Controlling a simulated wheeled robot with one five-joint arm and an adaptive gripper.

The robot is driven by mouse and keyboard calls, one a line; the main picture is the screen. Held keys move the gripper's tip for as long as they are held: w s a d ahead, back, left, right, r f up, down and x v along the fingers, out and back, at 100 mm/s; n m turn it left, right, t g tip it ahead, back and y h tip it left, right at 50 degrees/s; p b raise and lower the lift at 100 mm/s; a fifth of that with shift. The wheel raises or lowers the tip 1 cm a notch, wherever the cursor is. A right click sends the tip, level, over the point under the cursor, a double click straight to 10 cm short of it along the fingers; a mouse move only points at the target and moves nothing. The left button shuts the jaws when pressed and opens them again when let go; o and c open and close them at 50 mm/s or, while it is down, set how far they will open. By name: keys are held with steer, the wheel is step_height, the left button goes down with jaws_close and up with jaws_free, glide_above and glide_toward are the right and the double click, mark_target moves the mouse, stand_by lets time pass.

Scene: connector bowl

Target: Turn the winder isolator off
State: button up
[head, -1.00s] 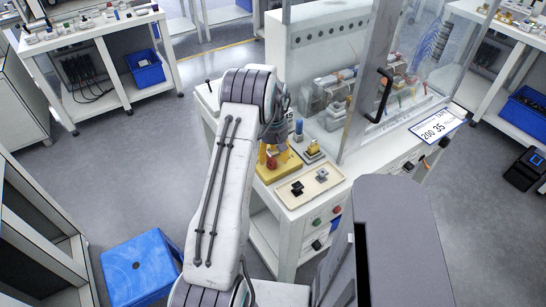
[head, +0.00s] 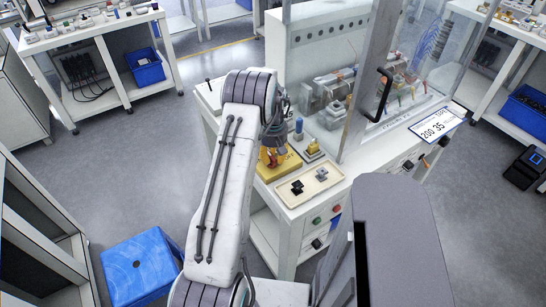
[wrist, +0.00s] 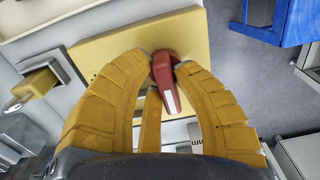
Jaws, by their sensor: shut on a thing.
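The isolator's red handle (wrist: 168,88), with a white stripe, stands on a yellow plate (wrist: 108,48) in the wrist view. My gripper (wrist: 165,62) has its yellow fingers closed around the handle, with the tips on either side of its upper end. In the wrist view the handle's striped end points down and slightly right. In the head view the yellow plate (head: 289,168) sits at the left front of the white machine bench, and my gripper (head: 272,157) is over it. My arm and fingers hide most of the handle there.
A cream tray with dark switches (head: 309,186) lies right of the plate. Another yellow-topped switch (head: 313,147) stands behind it. A clear guard door with a black handle (head: 380,95) rises farther right. A blue stool (head: 138,267) stands on the floor at lower left.

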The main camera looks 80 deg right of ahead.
jaws_close()
steer(key=shift+m+b, duration=0.3)
steer(key=shift+f+m+b, duration=0.15)
steer(key=shift+m+b, duration=0.6)
steer(key=shift+m, duration=0.25)
steer(key=m+b, duration=0.2)
steer(key=m, duration=0.3)
steer(key=shift+a+b, duration=0.2)
steer(key=shift+b, duration=0.1)
steer(key=m+b, duration=0.1)
steer(key=m, duration=0.4)
steer(key=shift+a+m, duration=0.15)
steer(key=shift+m, duration=0.25)
steer(key=m+b, duration=0.1)
steer(key=m, duration=0.3)
steer(key=shift+a+m, duration=0.1)
steer(key=shift+m, duration=0.3)
